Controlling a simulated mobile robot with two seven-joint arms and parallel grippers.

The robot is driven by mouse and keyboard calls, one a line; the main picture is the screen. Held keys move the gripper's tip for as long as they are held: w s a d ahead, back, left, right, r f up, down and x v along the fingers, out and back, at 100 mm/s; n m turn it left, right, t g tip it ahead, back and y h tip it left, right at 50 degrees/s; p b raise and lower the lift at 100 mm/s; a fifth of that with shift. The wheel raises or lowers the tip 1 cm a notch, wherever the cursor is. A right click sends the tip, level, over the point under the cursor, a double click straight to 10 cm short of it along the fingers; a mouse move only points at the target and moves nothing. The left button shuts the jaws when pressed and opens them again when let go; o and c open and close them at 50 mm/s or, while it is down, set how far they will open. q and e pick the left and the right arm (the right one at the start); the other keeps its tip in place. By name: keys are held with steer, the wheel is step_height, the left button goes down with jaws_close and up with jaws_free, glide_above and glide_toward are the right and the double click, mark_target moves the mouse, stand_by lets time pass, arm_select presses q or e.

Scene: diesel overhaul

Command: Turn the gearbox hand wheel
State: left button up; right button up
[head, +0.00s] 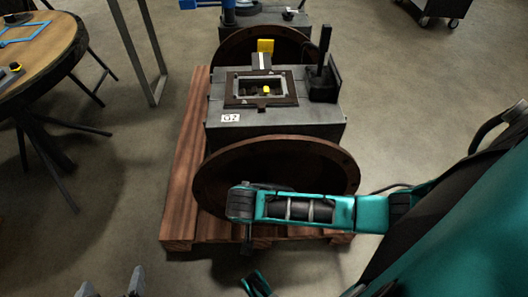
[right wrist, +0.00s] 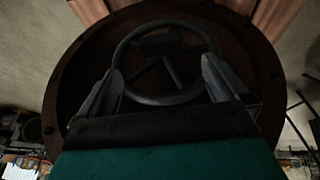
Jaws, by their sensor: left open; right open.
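The gearbox (head: 225,115) is a grey housing on a wooden pallet, with a large round brown flange (head: 215,180) at its near end. In the right wrist view the dark hand wheel (right wrist: 165,100), a ring with spokes, stands in front of this flange (right wrist: 68,85). My right gripper (right wrist: 158,65) is open, its fingers at the left and right sides of the ring; I cannot tell whether they touch it. In the head view my right arm crosses the flange and largely hides the wheel. My left gripper (head: 112,287) is open and empty at the bottom left, away from the gearbox.
The pallet (head: 178,205) lies under the gearbox. A round wooden table (head: 50,45) with tools stands at the left, near a metal frame leg (head: 150,85). A second flange (head: 235,48) is behind.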

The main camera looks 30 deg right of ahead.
arm_select(q)
steer(key=f+b, duration=0.1)
steer(key=b, duration=0.1)
steer(key=d+f+b, duration=0.1)
steer(key=b, duration=0.1)
steer(key=shift+w+d+f, duration=0.1)
steer(key=shift+d+f, duration=0.2)
steer(key=shift+f, duration=0.05)
arm_select(e)
steer(key=x, duration=0.9)
steer(key=shift+f, duration=0.2)
steer(key=shift+c, duration=0.3)
arm_select(q)
steer(key=shift+w+a, duration=0.1)
steer(key=shift+a, duration=0.15)
arm_select(e)
steer(key=shift+d, duration=0.1)
steer(key=c, duration=1.3)
